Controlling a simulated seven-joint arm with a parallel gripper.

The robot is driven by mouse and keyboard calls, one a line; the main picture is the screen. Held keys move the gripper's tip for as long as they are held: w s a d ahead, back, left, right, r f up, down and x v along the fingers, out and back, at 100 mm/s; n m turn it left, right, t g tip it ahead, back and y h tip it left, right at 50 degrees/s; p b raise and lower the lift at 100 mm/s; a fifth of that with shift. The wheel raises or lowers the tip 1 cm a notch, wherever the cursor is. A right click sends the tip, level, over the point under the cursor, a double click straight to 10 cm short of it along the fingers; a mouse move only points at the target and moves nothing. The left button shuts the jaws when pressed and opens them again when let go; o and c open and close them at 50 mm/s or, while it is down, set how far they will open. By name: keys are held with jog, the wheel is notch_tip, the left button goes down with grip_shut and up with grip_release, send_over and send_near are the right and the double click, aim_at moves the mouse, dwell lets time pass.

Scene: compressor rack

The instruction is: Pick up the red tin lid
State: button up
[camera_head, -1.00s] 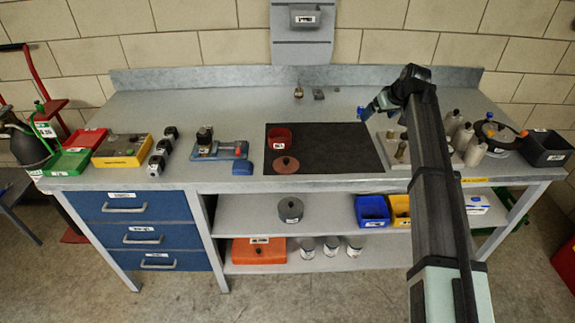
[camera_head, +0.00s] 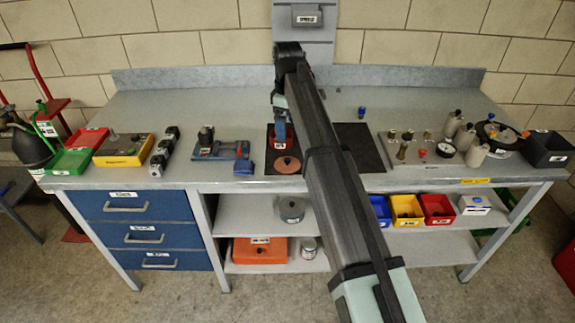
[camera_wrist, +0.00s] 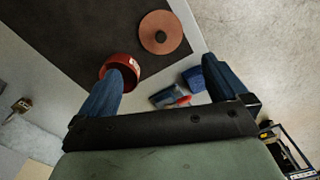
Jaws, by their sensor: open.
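The red tin lid (camera_head: 286,166), a flat reddish-brown disc with a dark central knob, lies on the black mat (camera_head: 350,145) near its front left edge. It also shows whole in the wrist view (camera_wrist: 175,25). The red tin (camera_wrist: 121,61), with a white label, stands on the mat beside the lid. My gripper (camera_wrist: 167,70) is open and empty, with blue fingers. In the wrist view the left finger overlaps the tin, and the lid lies beyond the fingertips.
A blue and grey vise-like tool (camera_head: 218,150) and a blue block (camera_head: 244,167) stand left of the mat. A plate with fittings (camera_head: 415,150) is at its right. The bench front edge is close to the lid. The mat's right part is clear.

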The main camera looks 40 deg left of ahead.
aim_at(287, 159)
notch_tip(287, 159, down, 13)
jog(key=shift+f, duration=0.2)
dwell(0.6)
jog(key=shift+c, duration=0.2)
jog(key=c, duration=0.7)
jog(key=shift+c, duration=0.2)
jog(key=shift+r, duration=0.15)
